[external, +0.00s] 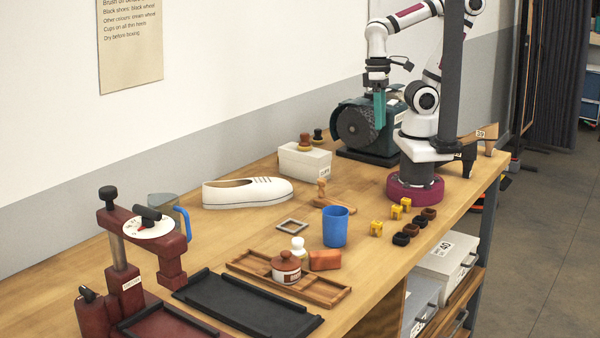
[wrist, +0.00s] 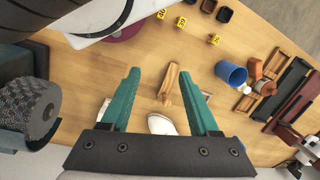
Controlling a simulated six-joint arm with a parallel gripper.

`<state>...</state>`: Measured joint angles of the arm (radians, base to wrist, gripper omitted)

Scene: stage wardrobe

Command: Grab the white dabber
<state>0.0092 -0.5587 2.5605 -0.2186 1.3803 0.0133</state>
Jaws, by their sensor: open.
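The white dabber (external: 298,246), a small white thing with a rounded top, stands by the long wooden tray in the external view. The brown-lidded jar partly hides its base. In the wrist view a small white shape right of the blue cup appears to be it (wrist: 266,88). My gripper (external: 379,108) is far from it, high beside the grinding wheel at the back of the bench. In the wrist view my gripper (wrist: 160,76) is open, its two teal fingers spread apart with nothing between them.
The blue cup (external: 335,228), the brown-lidded jar (external: 286,269) and an orange-brown block (external: 325,260) stand close around the dabber. A square grey frame (external: 291,226) lies behind it. A white shoe (external: 247,193) and white box (external: 304,162) are farther back. Bare bench lies left of the frame.

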